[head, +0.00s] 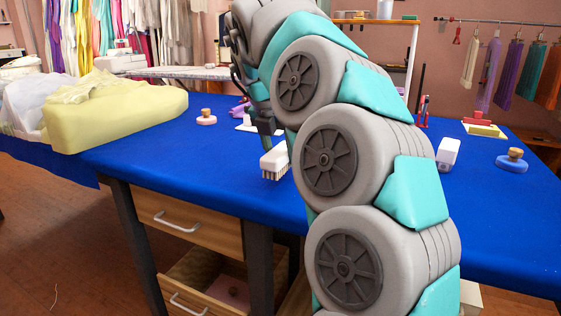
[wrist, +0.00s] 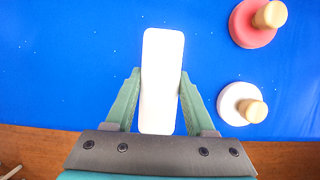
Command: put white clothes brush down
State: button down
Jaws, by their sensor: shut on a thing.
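The white clothes brush (head: 274,162) is at my gripper (head: 264,140) over the blue-covered table (head: 220,185), bristles facing down. In the head view its bristles are at or just above the cloth; I cannot tell whether they touch. In the wrist view the white brush (wrist: 162,75) lies lengthwise between the two green fingers of my gripper (wrist: 159,100), which are shut on its sides. My arm hides the right end of the brush in the head view.
A pink round piece with a wooden knob (wrist: 252,22) and a white one (wrist: 240,105) lie right of the brush in the wrist view. In the head view, a yellow padded form (head: 120,110) is at left; a white block (head: 448,153) and blue knobbed piece (head: 512,161) are at right.

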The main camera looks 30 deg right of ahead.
jog(key=shift+f, duration=1.05)
jog(key=shift+f, duration=0.2)
jog(key=shift+c, duration=1.3)
grip_release()
jog(key=shift+r, duration=0.15)
